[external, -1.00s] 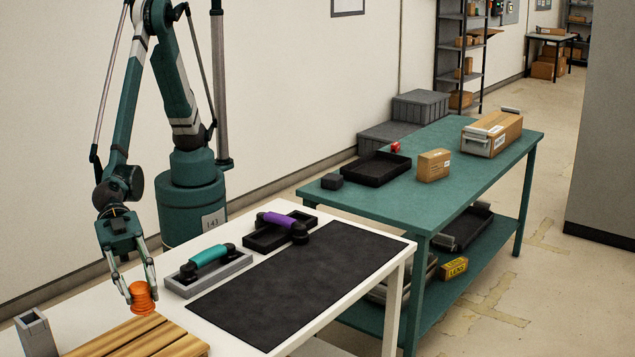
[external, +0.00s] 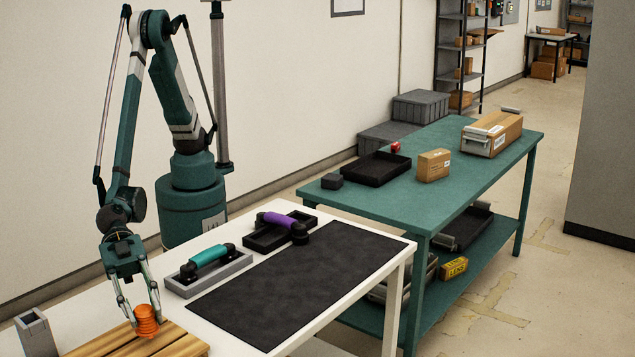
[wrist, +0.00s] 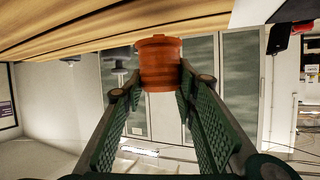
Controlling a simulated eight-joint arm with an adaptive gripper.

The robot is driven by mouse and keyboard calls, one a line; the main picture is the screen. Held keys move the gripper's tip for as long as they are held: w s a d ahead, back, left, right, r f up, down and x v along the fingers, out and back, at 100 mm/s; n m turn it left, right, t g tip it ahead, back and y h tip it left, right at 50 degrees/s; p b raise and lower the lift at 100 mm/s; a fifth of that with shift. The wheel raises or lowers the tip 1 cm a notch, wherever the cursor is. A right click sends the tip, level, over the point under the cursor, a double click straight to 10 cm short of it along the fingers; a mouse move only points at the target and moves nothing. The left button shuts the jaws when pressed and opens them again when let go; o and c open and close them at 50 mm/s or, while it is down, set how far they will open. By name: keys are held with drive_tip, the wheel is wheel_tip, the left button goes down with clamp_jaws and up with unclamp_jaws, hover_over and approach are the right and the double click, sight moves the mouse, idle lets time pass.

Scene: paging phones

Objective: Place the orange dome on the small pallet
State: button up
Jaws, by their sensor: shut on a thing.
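The orange dome (external: 146,322) is held between the fingertips of my gripper (external: 144,318) at the back edge of the small wooden pallet (external: 110,345). In the wrist view the dome (wrist: 160,62) sits between the two fingers, near their tips. The pallet's slatted wood (wrist: 90,28) fills the top of that view, and the dome overlaps its edge. I cannot tell whether the dome touches the pallet. The pallet's front part is cut off by the frame in the external view.
A grey square holder (external: 33,332) stands left of the pallet. A teal handset on a grey base (external: 208,266) and a purple handset on a black base (external: 280,222) lie behind a dark mat (external: 300,280). A green table (external: 440,200) stands beyond.

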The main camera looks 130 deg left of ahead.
drive_tip(key=shift+f+b, duration=0.4)
drive_tip(key=shift+f, duration=1.35)
drive_tip(key=shift+f, duration=0.15)
drive_tip(key=o, duration=1)
drive_tip(key=shift+s+a+r, duration=0.15)
drive_tip(key=shift+s+r, duration=0.3)
drive_tip(key=shift+s, duration=0.05)
drive_tip(key=p+v, duration=0.2)
drive_tip(key=v, duration=0.8)
drive_tip(key=shift+s+a+r, duration=0.15)
drive_tip(key=shift+s+a, duration=0.05)
drive_tip(key=shift+s, duration=0.15)
